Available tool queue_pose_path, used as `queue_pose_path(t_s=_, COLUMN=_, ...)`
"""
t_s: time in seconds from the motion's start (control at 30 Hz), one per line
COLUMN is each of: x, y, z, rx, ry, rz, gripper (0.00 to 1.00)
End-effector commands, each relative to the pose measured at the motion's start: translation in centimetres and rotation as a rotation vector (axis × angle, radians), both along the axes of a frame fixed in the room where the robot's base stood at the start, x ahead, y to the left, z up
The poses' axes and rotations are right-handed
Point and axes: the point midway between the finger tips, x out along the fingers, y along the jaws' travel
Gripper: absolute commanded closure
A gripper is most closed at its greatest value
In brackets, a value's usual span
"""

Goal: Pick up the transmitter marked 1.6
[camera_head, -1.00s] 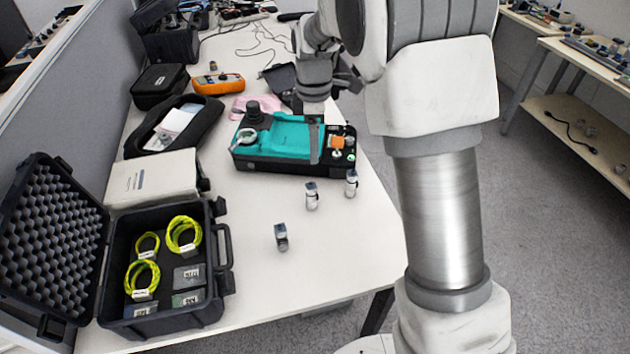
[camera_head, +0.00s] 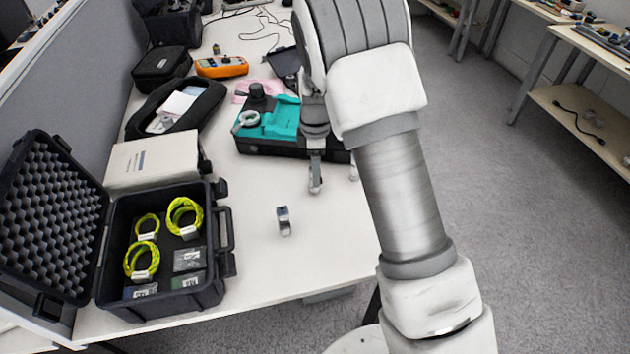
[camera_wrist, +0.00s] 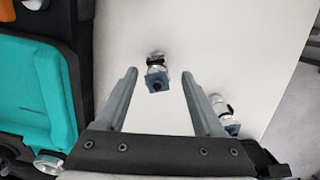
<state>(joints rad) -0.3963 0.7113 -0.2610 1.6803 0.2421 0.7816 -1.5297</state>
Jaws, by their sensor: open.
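My gripper (camera_head: 315,180) points down over the table beside the black and teal device. In the wrist view its two fingers (camera_wrist: 158,76) are apart, with a small silver transmitter (camera_wrist: 156,75) with a blue-grey end showing between them; I cannot tell whether they touch it. A second transmitter (camera_wrist: 222,115) shows beyond the right finger. In the head view a transmitter (camera_head: 283,220) stands alone on the near part of the table. Another (camera_head: 353,170) is mostly hidden behind my arm. No 1.6 marking is readable on any of them.
The teal-topped device (camera_head: 284,122) stands just behind my gripper; its edge (camera_wrist: 40,85) fills the left of the wrist view. An open black case (camera_head: 222,290) with yellow cable coils is at the near left. The white table (camera_head: 262,265) is clear around the lone transmitter.

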Motion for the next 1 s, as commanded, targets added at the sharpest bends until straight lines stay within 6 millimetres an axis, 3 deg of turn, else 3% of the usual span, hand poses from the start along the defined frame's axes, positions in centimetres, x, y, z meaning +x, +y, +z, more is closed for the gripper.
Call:
queue_pose_path(t_s=0.03, x=0.2, y=0.1, z=-1.1, rx=-0.003, ry=0.002, rz=0.001, gripper=0.30)
queue_pose_path(t_s=0.2, x=0.3, y=0.2, z=-3.0, rx=-0.001, ry=0.001, rz=0.000, gripper=0.30)
queue_pose_path(t_s=0.47, x=0.3, y=0.1, z=-3.2, rx=0.000, ry=0.000, rz=0.000, gripper=0.30)
queue_pose_path(t_s=0.87, x=0.3, y=0.1, z=-3.2, rx=0.000, ry=0.000, rz=0.000, gripper=0.99)
queue_pose_path(t_s=1.0, x=0.3, y=0.1, z=-3.2, rx=0.000, ry=0.000, rz=0.000, gripper=1.00)
